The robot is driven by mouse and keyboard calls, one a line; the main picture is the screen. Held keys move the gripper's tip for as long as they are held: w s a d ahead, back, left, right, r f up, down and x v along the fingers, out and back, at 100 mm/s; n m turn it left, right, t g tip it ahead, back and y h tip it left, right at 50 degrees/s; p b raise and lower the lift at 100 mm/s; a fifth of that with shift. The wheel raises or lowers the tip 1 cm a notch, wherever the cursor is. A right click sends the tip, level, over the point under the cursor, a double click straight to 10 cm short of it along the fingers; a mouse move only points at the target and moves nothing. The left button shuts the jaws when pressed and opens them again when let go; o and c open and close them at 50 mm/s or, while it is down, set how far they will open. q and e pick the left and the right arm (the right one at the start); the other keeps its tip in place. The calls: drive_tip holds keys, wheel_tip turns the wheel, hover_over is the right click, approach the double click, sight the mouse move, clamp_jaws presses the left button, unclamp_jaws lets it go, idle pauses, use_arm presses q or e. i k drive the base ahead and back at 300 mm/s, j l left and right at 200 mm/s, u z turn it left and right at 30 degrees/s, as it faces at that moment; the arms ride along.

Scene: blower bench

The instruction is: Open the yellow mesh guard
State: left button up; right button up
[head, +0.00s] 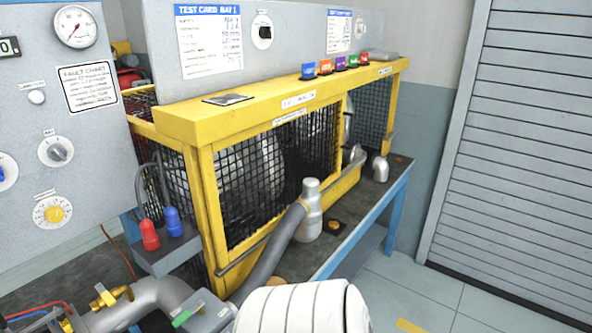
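The yellow mesh guard (205,197) stands on the bench in the middle of the head view. It is a yellow frame with black wire mesh panels and a thick yellow top. Its front mesh panels look shut, flush in the frame. A dark bar (240,262) runs along the lower front edge. Rounded metal shapes show dimly behind the mesh. Neither of my grippers shows in this view. A white ribbed rounded part, probably of my own arm, fills the bottom middle and hides some of the bench front.
A grey hose with a silver fitting (311,222) stands before the guard. Several coloured blocks (325,66) and a dark flat card (228,99) lie on its top. A box with red and blue knobs (170,255) is at left. Open floor (400,285) lies right of the bench.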

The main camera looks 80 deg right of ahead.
sight(224, 258)
drive_tip(key=z, duration=2.65)
